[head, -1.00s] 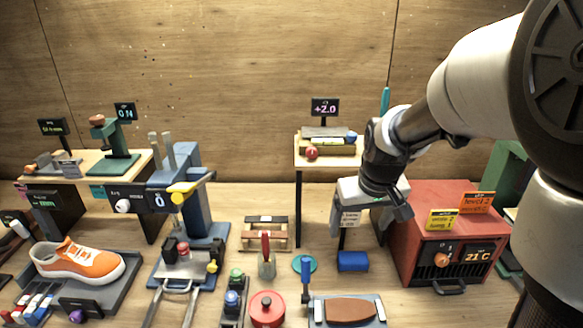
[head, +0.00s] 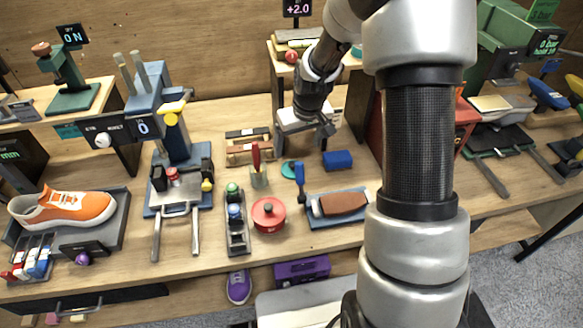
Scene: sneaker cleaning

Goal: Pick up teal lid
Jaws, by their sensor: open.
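The teal lid (head: 289,169) is a small flat disc lying on the workbench in the head view. It is partly covered by the upright blue-handled tool (head: 300,176) at its right. I see nothing between the fingers. The exact height of the fingertips over the bench is hard to tell.
A blue block (head: 338,160) lies right of the lid. A cup with a red-handled tool (head: 259,178) stands left. A red round pot (head: 268,215) and a tray with a brown piece (head: 340,203) are in front. A wooden rack (head: 249,148) is behind left.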

